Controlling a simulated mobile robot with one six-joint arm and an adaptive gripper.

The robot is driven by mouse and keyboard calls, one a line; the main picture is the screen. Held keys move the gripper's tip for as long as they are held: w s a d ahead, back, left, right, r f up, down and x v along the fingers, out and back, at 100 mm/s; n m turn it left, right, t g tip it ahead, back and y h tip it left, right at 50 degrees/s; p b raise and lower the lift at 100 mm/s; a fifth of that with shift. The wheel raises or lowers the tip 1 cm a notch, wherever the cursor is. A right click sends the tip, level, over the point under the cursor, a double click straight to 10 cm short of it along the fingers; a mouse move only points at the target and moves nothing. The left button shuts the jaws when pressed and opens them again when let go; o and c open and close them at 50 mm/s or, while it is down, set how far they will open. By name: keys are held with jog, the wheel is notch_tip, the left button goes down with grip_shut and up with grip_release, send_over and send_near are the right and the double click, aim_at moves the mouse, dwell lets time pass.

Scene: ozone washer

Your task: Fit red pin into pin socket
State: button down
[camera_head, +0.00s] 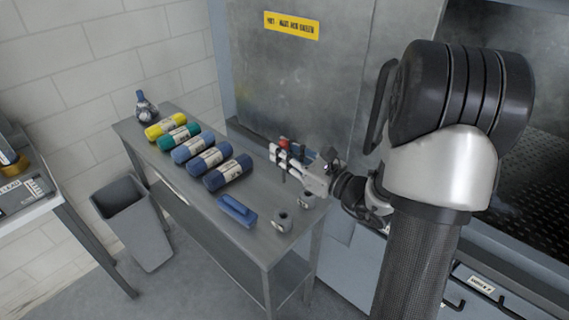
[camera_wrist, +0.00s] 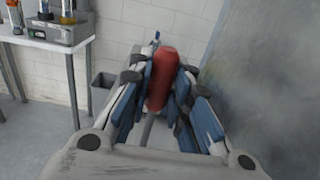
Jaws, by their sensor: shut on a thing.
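The red pin (camera_wrist: 163,75) is held upright between the blue-padded fingers of my gripper (camera_wrist: 160,92) in the wrist view. A thin grey shaft shows below its red grip. In the head view the red pin (camera_head: 284,143) is a small spot of red at my gripper (camera_head: 282,155), above the right part of the grey table. Two small grey cylinders with dark openings, which look like sockets, stand at the table's near right end: one at the front (camera_head: 283,222), one behind it (camera_head: 306,199), partly below my gripper. I cannot tell which is the pin socket. The pin is apart from both.
The grey table (camera_head: 257,244) holds several rolled cloths (camera_head: 209,158), a blue block-like object (camera_head: 237,211) and a bottle (camera_head: 146,106). A metal cabinet (camera_head: 290,75) stands close behind. A grey bin (camera_head: 137,222) stands left of the table.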

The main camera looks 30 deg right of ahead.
jog(key=shift+r+p, duration=3.7)
jog(key=shift+r, duration=1.55)
jog(key=s+d+f+m+h+b, duration=0.1)
jog(key=s+d+f+m+h, duration=0.1)
jog(key=d, duration=0.6)
jog(key=s+d+f+m+h+b, duration=0.2)
jog(key=s+d+f+h, duration=0.2)
jog(key=d+f, duration=0.5)
jog(key=s+d+f+m+h+b, duration=0.2)
jog(key=s+d+f, duration=0.4)
jog(key=d, duration=0.3)
jog(key=shift+s+d+f+t+h, duration=0.25)
jog(key=shift+s+t+h, duration=0.15)
jog(key=shift+s+h, duration=0.25)
jog(key=shift+b, duration=0.35)
jog(key=shift+f+b, duration=2.25)
jog(key=shift+f, duration=0.6)
